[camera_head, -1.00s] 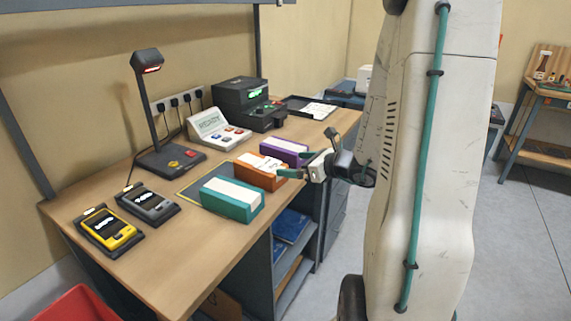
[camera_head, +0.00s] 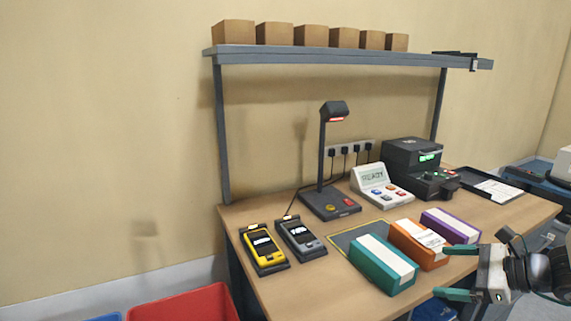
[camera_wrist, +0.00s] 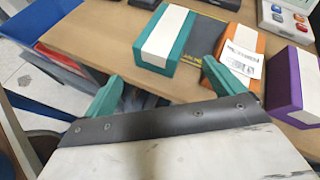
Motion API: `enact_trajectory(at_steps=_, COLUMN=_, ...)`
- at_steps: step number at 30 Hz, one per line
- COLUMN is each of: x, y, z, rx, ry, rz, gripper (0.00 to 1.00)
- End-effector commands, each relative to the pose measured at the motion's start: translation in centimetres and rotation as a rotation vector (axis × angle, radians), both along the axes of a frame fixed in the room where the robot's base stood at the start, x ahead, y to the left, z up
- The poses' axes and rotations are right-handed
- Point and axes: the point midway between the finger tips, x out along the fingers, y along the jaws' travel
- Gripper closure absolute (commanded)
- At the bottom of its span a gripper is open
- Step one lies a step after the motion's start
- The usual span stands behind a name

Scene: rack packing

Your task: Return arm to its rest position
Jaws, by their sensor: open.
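My gripper (camera_head: 460,272) is at the lower right in the head view, in front of the table's front edge. Its two teal fingers are apart with nothing between them. In the wrist view, my gripper (camera_wrist: 160,88) shows the same open fingers, with the table edge beyond them. A teal box with a white top strip (camera_head: 383,264), an orange box (camera_head: 419,244) with a white paper on top, and a purple box (camera_head: 450,227) stand in a row on the table. The gripper is apart from all of them.
The wooden table (camera_head: 320,291) also holds a yellow handheld device (camera_head: 262,249), a grey one (camera_head: 300,238), a scanner lamp (camera_head: 330,203), a button console (camera_head: 380,185) and a dark printer (camera_head: 420,168). A shelf (camera_head: 340,55) with several cartons is above. A red bin (camera_head: 185,304) stands at lower left.

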Motion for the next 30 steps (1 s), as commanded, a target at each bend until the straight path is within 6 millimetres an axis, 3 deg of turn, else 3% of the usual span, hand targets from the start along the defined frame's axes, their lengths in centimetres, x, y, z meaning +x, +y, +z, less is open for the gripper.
enact_trajectory(at_steps=1, x=-1.2, y=2.7, z=1.0, rx=-0.093, ry=-0.015, rz=0.165, gripper=0.07)
enact_trajectory(at_steps=3, x=-3.6, y=5.8, z=1.8, rx=-0.229, ry=-0.031, rz=0.407, gripper=0.07)
enact_trajectory(at_steps=6, x=-7.3, y=9.0, z=2.8, rx=-0.429, ry=-0.053, rz=0.743, gripper=0.07)
enact_trajectory(at_steps=10, x=-11.6, y=10.9, z=4.1, rx=-0.679, ry=-0.084, rz=1.128, gripper=0.07)
enact_trajectory(at_steps=15, x=-15.4, y=11.0, z=6.6, rx=-1.012, ry=-0.131, rz=1.526, gripper=0.07)
enact_trajectory(at_steps=21, x=-17.3, y=11.6, z=9.8, rx=-1.316, ry=-0.221, rz=1.755, gripper=0.07)
enact_trajectory(at_steps=30, x=-17.7, y=13.7, z=11.2, rx=-1.397, ry=-0.337, rz=1.8, gripper=0.07)
